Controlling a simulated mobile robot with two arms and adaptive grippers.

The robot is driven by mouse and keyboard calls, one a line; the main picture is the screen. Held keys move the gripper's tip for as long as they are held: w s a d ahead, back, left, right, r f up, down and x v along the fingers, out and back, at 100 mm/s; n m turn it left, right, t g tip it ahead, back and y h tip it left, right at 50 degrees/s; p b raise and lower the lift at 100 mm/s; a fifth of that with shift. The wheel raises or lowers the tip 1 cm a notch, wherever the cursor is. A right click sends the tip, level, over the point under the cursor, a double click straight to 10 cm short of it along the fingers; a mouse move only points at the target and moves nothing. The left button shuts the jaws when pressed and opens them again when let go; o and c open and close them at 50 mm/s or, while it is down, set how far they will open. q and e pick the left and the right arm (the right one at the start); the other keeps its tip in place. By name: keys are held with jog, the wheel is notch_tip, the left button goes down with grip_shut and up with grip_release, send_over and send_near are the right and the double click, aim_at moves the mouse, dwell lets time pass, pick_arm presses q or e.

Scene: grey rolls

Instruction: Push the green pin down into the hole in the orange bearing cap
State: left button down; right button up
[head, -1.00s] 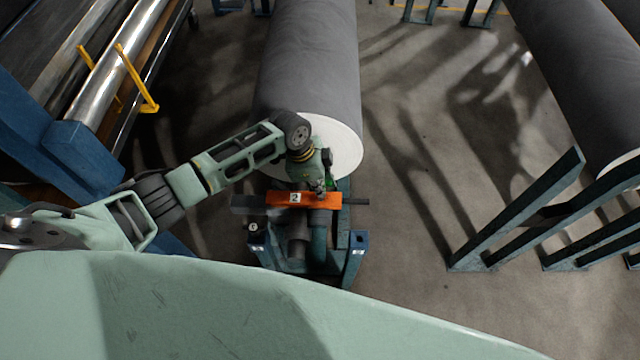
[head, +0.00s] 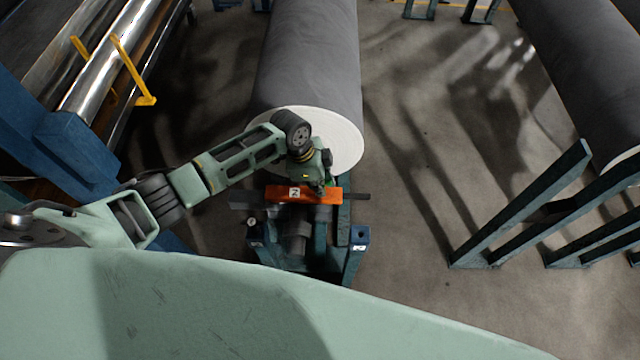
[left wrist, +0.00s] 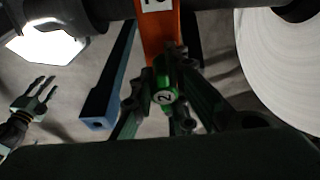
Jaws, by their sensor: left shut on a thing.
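My left gripper (head: 319,187) points down at the right part of the cap. My right gripper (left wrist: 45,92) shows at the left of the left wrist view, fingers spread, empty.
The grey roll (head: 310,50) lies behind the cap. Its dark stand (head: 350,255) is below. Blue framing (head: 75,150) and shiny rollers (head: 95,85) are at left. Another roll (head: 590,70) and rack (head: 530,205) are at right. Bare floor (head: 420,200) lies between.

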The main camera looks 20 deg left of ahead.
pick_arm(q)
jog(key=shift+f, duration=0.45)
jog(key=c, duration=1.6)
grip_release()
jog(key=shift+c, duration=0.2)
jog(key=v, duration=1.2)
jog(key=shift+s, duration=0.1)
